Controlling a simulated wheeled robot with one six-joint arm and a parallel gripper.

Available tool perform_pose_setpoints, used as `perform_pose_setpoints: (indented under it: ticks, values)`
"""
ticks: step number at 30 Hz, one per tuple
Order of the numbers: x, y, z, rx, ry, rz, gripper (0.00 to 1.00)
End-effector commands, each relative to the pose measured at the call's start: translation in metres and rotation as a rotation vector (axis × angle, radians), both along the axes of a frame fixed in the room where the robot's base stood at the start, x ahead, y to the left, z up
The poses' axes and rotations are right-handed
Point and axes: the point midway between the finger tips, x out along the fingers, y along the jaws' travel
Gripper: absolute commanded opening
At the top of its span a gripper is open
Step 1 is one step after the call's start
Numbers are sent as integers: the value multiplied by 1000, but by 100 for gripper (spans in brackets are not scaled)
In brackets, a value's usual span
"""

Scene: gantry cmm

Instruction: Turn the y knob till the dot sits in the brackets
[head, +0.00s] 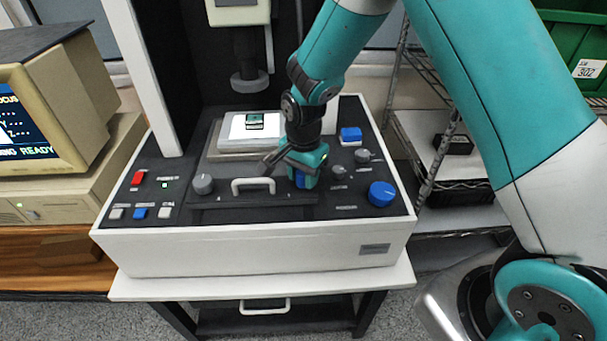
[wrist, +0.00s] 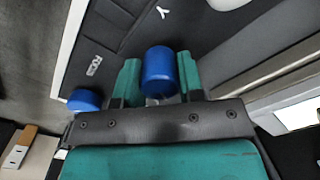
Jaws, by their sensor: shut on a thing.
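My gripper (head: 304,172) reaches down onto the front right part of the machine's black control panel (head: 188,168). It is shut on a blue knob, the y knob (head: 300,183), mostly hidden by the jaws in the head view. In the wrist view the y knob (wrist: 158,70) sits between the two teal fingers of my gripper (wrist: 159,82), with a white Y mark (wrist: 163,12) on the panel beyond it. The monitor (head: 12,108) at the left is cut off; READY and part of another word show. Neither dot nor brackets can be made out.
A larger blue knob (head: 382,193) stands to the right, with small grey knobs (head: 362,156) near it. A grey knob (head: 203,184) and a white handle (head: 254,185) are left of my gripper. Behind is a stage with a white plate (head: 247,134). A red button (head: 138,178) is at left.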

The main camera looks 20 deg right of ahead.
Motion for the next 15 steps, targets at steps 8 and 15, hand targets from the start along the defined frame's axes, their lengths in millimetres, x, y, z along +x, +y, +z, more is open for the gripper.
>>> perform_pose_setpoints:
  ticks: [8,15]
  values:
    - [2,-1,2,-1,-7,-4,12]
    - [2,0,2,-1,-6,-3,61]
